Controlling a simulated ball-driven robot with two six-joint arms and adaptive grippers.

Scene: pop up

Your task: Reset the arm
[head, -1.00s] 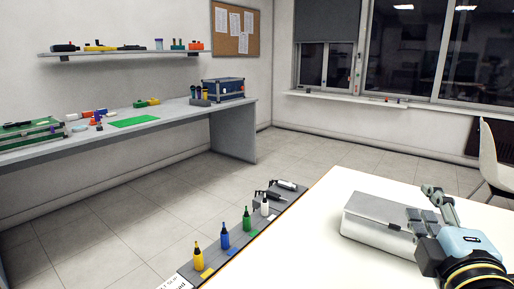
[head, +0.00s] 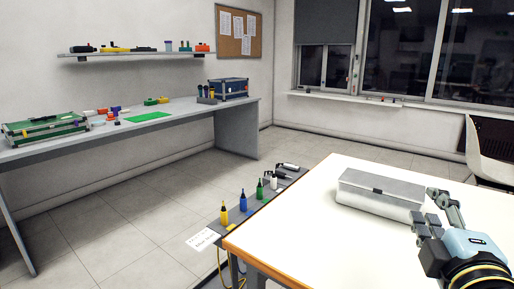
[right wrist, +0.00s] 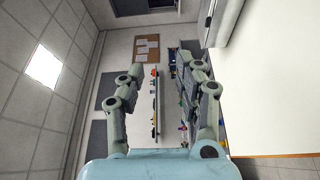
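My right gripper (head: 424,204) is at the right of the head view, beside the right end of a grey closed case (head: 378,197) on the white table (head: 300,222). In the right wrist view my right gripper (right wrist: 165,78) has its two fingers spread apart with nothing between them. I cannot tell from the head view whether a finger touches the case. My left gripper is not in view.
A grey workbench (head: 185,117) stands along the left wall, holding a green case (head: 45,129). A white chair (head: 487,150) is at the right. The floor between is clear.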

